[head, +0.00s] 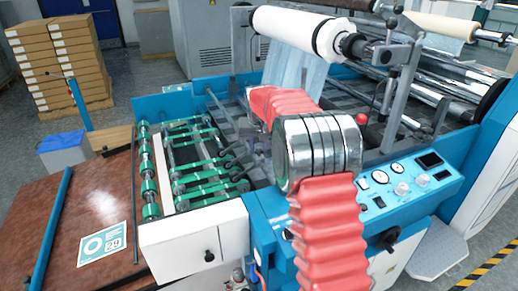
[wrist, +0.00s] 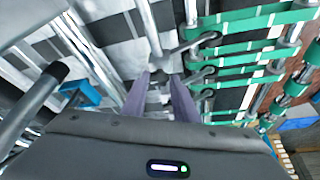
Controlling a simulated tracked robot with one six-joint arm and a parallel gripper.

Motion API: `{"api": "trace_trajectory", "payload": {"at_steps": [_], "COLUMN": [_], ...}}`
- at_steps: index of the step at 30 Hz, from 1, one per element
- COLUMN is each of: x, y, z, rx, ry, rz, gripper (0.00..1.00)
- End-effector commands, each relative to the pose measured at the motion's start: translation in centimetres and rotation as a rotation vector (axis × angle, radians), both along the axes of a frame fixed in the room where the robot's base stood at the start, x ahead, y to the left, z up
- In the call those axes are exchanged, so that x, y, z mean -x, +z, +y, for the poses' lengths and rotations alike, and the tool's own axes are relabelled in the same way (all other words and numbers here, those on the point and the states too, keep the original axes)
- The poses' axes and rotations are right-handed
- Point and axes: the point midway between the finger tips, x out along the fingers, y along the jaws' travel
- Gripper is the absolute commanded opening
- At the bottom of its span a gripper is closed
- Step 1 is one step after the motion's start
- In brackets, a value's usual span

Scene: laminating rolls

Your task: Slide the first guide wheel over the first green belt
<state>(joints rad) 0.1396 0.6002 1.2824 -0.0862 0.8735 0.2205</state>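Several green belts (head: 196,163) run side by side over rollers at the machine's left end; they also show at the upper right of the wrist view (wrist: 237,71). Dark guide wheels on short arms (head: 240,185) stand by the belts' inner ends; in the wrist view (wrist: 207,72) they lie just right of my fingers. I cannot tell which wheel or belt is the first. My gripper (wrist: 161,76) points down at the wheel row, its two purple-grey fingers apart, with a grey part showing between or beyond the tips. Contact is unclear. In the head view my red-sleeved arm largely hides it.
A white film roll (head: 295,32) hangs above the machine, with film running down. A blue control panel (head: 400,185) with gauges is at right. A brown table (head: 75,215) with a label sheet stands at left. A metal bar (wrist: 93,65) crosses left of my fingers.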

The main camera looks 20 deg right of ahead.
Motion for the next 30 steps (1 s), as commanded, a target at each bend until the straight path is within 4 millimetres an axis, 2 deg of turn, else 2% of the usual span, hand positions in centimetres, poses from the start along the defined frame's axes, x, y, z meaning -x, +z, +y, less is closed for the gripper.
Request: {"api": "trace_trajectory", "payload": {"at_steps": [6, 17, 23, 30], "x": [0.0, 0.1, 0.9, 2.3], "y": [0.0, 0.4, 2.3, 6.1], "z": [0.0, 0.0, 0.2, 0.8], "rx": [0.001, 0.002, 0.002, 0.002], "ry": [0.001, 0.001, 0.001, 0.002], "rz": [0.000, -0.001, -0.002, -0.003], "gripper": [0.42, 0.42, 0.42, 0.42]}}
